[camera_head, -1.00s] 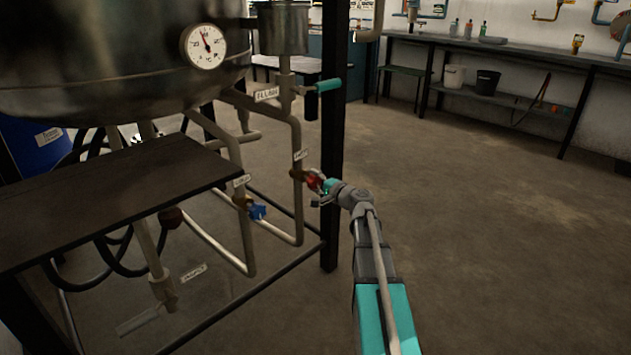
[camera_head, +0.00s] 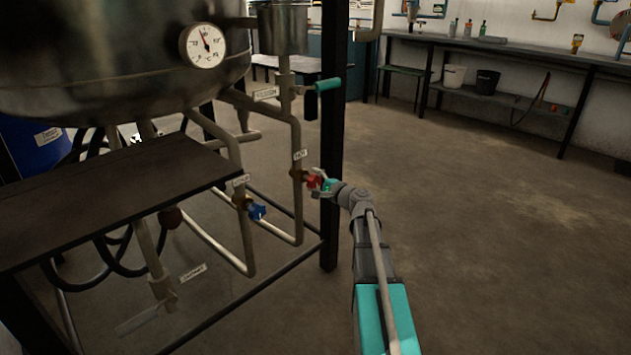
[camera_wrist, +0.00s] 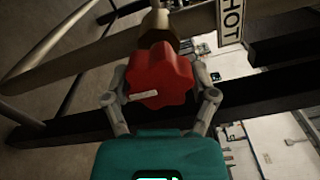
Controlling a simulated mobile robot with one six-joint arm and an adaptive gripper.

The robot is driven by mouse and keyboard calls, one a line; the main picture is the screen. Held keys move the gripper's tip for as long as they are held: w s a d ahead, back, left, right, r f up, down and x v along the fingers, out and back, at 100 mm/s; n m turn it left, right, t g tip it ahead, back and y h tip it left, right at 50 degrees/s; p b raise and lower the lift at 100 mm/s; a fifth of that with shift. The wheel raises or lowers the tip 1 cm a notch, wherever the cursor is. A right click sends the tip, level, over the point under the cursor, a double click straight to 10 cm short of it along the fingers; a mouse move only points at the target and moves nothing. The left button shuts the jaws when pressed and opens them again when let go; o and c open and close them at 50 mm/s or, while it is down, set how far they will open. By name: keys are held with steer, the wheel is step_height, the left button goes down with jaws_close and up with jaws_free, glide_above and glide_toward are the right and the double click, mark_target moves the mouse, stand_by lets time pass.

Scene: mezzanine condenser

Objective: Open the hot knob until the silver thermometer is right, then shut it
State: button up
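The red hot knob (camera_head: 313,181) sits on the right vertical pipe under the "HOT" label (camera_wrist: 231,18). It fills the middle of the wrist view (camera_wrist: 160,77). My gripper (camera_head: 321,183) is at the knob, and the wrist view shows its two fingers (camera_wrist: 160,95) on either side, seemingly touching its lobes. The silver round thermometer (camera_head: 203,46) with a white dial is on the big metal tank (camera_head: 110,60) at upper left.
A blue knob (camera_head: 257,211) is on the pipe to the left. A teal-handled valve (camera_head: 327,84) is above. A dark shelf (camera_head: 110,195) juts out at left, and a black post (camera_head: 331,150) stands behind my gripper. The floor at right is clear.

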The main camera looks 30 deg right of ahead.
steer(key=shift+o, duration=1.3)
steer(key=shift+s, duration=0.15)
steer(key=v, duration=1.1)
steer(key=shift+s, duration=0.4)
steer(key=shift+r, duration=0.1)
